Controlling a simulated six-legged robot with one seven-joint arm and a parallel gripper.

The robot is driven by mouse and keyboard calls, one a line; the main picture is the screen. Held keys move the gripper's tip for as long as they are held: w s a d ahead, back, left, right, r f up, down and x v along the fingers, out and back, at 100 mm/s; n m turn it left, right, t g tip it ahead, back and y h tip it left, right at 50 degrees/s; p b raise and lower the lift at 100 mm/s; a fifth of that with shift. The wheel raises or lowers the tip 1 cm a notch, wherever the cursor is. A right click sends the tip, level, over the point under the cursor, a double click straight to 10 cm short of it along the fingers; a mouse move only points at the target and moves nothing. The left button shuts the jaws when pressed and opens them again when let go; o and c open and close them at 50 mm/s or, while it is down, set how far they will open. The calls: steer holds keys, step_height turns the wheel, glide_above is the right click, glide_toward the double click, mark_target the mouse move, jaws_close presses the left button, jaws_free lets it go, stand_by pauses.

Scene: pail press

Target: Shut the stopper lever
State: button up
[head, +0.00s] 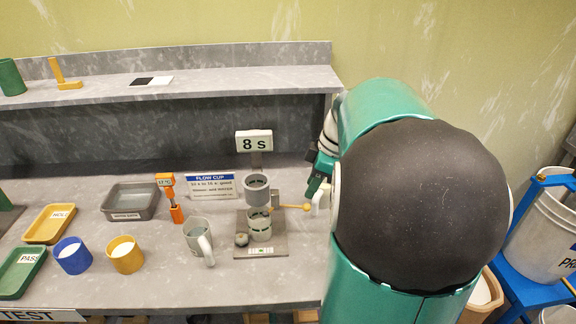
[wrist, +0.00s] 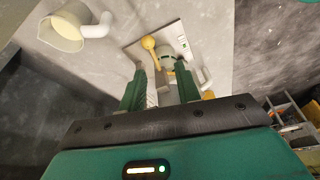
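The stopper lever (head: 290,207) is a thin yellow bar with a round knob, sticking out to the right from the flow cup stand in the head view. In the wrist view its knob (wrist: 148,42) shows just beyond my fingertips. In the head view my arm hides most of the gripper, just right of the knob.
A grey jug (head: 198,238) stands left of the stand base (head: 246,248); it also shows in the wrist view (wrist: 62,32). An orange thermometer (head: 171,198) and a "FLOW CUP" sign (head: 210,186) stand behind. An "8 s" display (head: 253,141) is above the cup. Blue and yellow cups are farther left.

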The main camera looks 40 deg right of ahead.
mark_target(308, 205)
steer(key=shift+n, duration=0.4)
steer(key=f, duration=0.2)
steer(key=w+f, duration=0.1)
steer(key=f, duration=0.5)
steer(key=shift+w+d+f, duration=0.1)
steer(key=shift+w+d, duration=0.2)
steer(key=shift+d, duration=0.05)
steer(key=c, duration=0.5)
